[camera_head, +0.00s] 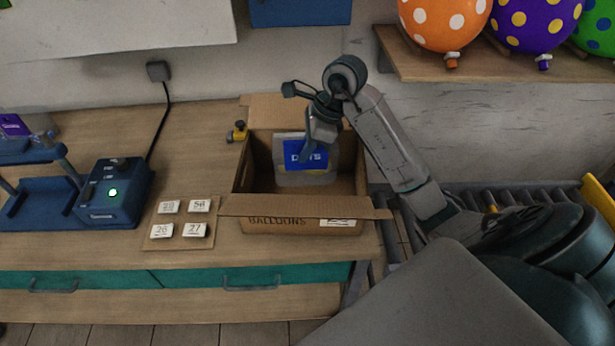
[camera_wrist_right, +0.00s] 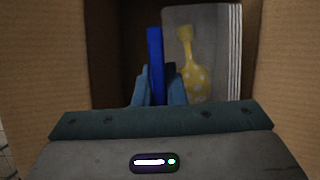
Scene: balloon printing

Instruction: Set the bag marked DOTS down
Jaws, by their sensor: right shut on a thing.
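The bag marked DOTS (camera_head: 307,177) is a greyish pouch with a blue label, seen inside the open cardboard box (camera_head: 290,226) marked BALLOONS. My right gripper (camera_head: 305,150) reaches into the box from above and is shut on the bag, covering part of its label. In the right wrist view, a blue strip (camera_wrist_right: 155,58) shows between the fingers, and a pale face with a yellow dotted figure (camera_wrist_right: 187,65) shows beside it. Whether the bag touches the box floor cannot be told. My left gripper is not in view.
Box flaps (camera_head: 310,208) stand open at front and back. Left of the box are a board with number tiles (camera_head: 180,230) and a blue device (camera_head: 113,193) with a green light. A roller conveyor (camera_head: 470,190) lies right. A shelf (camera_head: 500,65) holds dotted balloons (camera_head: 443,22).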

